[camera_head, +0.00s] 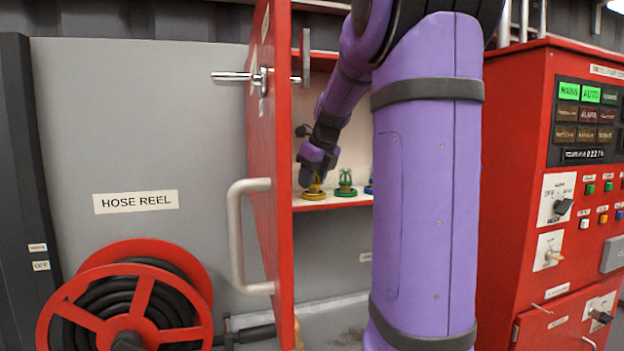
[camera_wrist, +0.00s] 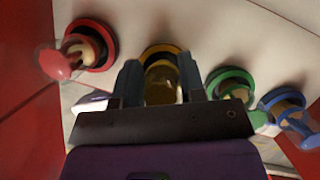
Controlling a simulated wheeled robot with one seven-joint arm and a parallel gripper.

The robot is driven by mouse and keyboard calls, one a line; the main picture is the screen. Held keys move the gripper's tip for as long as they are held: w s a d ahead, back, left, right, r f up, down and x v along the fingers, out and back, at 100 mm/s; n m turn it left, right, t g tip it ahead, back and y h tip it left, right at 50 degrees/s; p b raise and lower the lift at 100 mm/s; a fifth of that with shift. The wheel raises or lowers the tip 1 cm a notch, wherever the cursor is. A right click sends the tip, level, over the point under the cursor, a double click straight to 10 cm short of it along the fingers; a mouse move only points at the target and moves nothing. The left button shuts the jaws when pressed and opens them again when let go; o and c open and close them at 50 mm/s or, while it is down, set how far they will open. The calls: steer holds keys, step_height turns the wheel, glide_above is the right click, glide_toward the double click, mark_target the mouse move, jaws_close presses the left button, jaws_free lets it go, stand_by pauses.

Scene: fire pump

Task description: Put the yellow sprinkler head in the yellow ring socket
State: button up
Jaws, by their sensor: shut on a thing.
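My gripper (camera_head: 316,181) reaches into the red cabinet, pointing down at the shelf; it also shows in the wrist view (camera_wrist: 160,68). It is shut on the yellow sprinkler head (camera_wrist: 164,84), which sits between the two dark fingers. The yellow ring socket (camera_wrist: 158,50) shows just beyond the fingertips and, in the head view, directly below the gripper (camera_head: 314,195). The head appears lined up over or in the ring. The fingers hide its lower end, so I cannot tell whether it is seated.
A green sprinkler head (camera_head: 345,179) stands in a green ring right of the yellow one. Blue (camera_wrist: 290,110) and red (camera_wrist: 80,50) heads stand in their rings to either side. The open red cabinet door (camera_head: 272,150) stands left of my arm.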

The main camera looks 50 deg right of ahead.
steer(key=shift+f, duration=0.1)
steer(key=o, duration=1)
steer(key=v, duration=0.5)
steer(key=shift+s+r, duration=0.3)
steer(key=shift+s, duration=0.05)
steer(key=s, duration=0.7)
steer(key=s+a, duration=0.1)
steer(key=s, duration=0.3)
steer(key=shift+s+f, duration=0.15)
steer(key=shift+s, duration=0.05)
